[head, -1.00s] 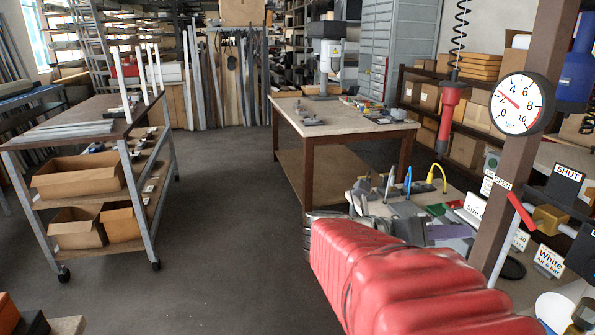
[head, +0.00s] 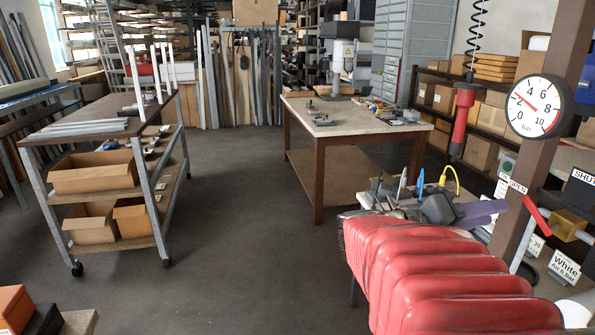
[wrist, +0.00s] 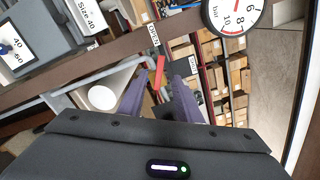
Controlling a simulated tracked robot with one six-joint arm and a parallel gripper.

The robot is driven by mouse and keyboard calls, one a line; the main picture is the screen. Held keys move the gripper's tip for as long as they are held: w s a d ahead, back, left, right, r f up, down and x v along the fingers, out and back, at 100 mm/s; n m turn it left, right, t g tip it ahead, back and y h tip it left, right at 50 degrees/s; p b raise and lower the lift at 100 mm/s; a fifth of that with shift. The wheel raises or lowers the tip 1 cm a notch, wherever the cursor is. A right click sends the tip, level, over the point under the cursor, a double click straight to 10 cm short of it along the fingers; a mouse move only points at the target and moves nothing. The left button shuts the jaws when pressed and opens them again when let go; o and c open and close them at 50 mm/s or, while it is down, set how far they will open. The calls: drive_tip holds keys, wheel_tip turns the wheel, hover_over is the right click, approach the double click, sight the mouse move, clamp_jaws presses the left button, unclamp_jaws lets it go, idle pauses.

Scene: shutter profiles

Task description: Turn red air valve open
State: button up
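My gripper (head: 503,207) reaches toward the post with a purple finger just left of the handle in the picture. In the wrist view, the two purple fingers are spread, and the red handle (wrist: 159,72) shows between and beyond their tips (wrist: 162,78). I see no contact. My red-covered arm hides much of the bench.
A round pressure gauge (head: 538,106) is on the brown post (head: 556,150), its needle near 2. A red tool (head: 463,118) hangs from a coiled cord. Open floor (head: 240,220) lies left.

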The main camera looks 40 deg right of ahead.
sight(528, 206)
drive_tip(key=x, duration=1.2)
drive_tip(key=shift+s, duration=0.1)
drive_tip(key=shift+c, duration=0.4)
clamp_jaws()
